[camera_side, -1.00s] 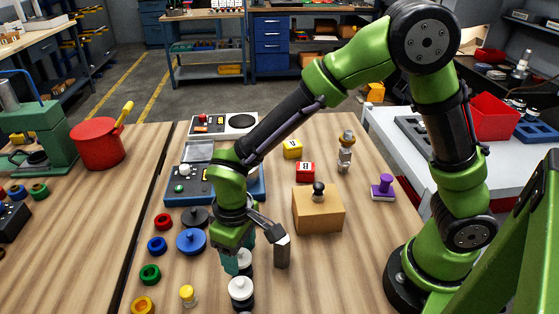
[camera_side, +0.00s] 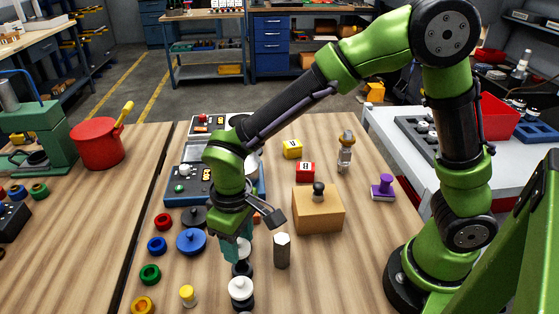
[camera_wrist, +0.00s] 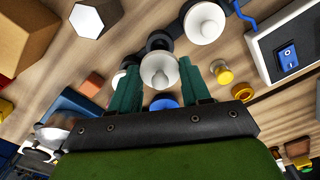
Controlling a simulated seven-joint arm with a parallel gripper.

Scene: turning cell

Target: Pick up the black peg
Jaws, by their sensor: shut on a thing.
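My gripper (camera_side: 238,254) points down above the table, with teal fingers. In the wrist view the fingers stand on both sides of a round white top (camera_wrist: 159,72). The side view shows this white top (camera_side: 244,250) beside the fingers, partly hidden by them, with a black part (camera_side: 242,269) below it. I take this white-topped piece to be the black peg, held in my shut gripper. I cannot tell whether the black part is joined to it or stands below. A similar white-topped black piece (camera_side: 240,288) stands just in front, and also shows in the wrist view (camera_wrist: 205,22).
A grey hexagonal post (camera_side: 282,251) stands close to the right of my gripper. A wooden block with a black knob (camera_side: 318,222) is behind it. A blue disc (camera_side: 191,241), a yellow peg (camera_side: 188,295) and several coloured rings lie left. The front right of the table is clear.

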